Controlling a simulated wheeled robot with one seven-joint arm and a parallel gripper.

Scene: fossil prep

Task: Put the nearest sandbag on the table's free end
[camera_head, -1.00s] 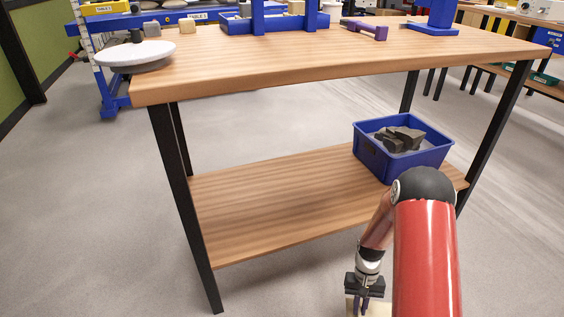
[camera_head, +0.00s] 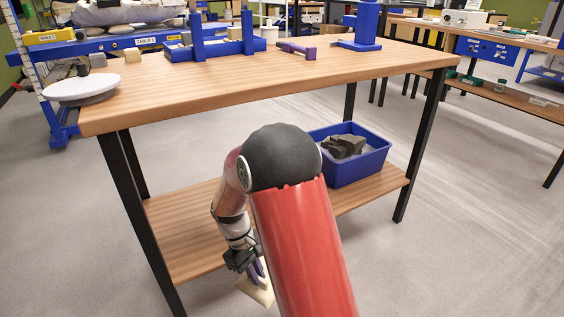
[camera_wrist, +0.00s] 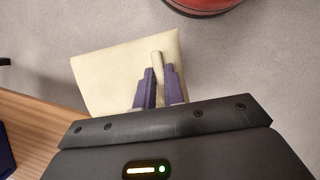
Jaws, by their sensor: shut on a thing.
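My gripper (camera_head: 257,270) is shut on a cream sandbag (camera_head: 262,293), low in front of the table. In the wrist view the sandbag (camera_wrist: 112,72) hangs beyond the purple fingers (camera_wrist: 158,88), which pinch a raised strip of it. Grey floor shows around it. The wooden table (camera_head: 300,85) stands ahead. Its top is bare along the front and right, with things along the back and a round white disc (camera_head: 82,88) at the left end. My red arm hides part of the table's lower shelf.
A blue bin (camera_head: 360,172) of dark rocks sits on the lower shelf (camera_head: 175,225). On the tabletop are a blue rack (camera_head: 215,45), a purple piece (camera_head: 297,50) and a blue stand (camera_head: 362,35). The table's black legs (camera_head: 420,150) bound the shelf.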

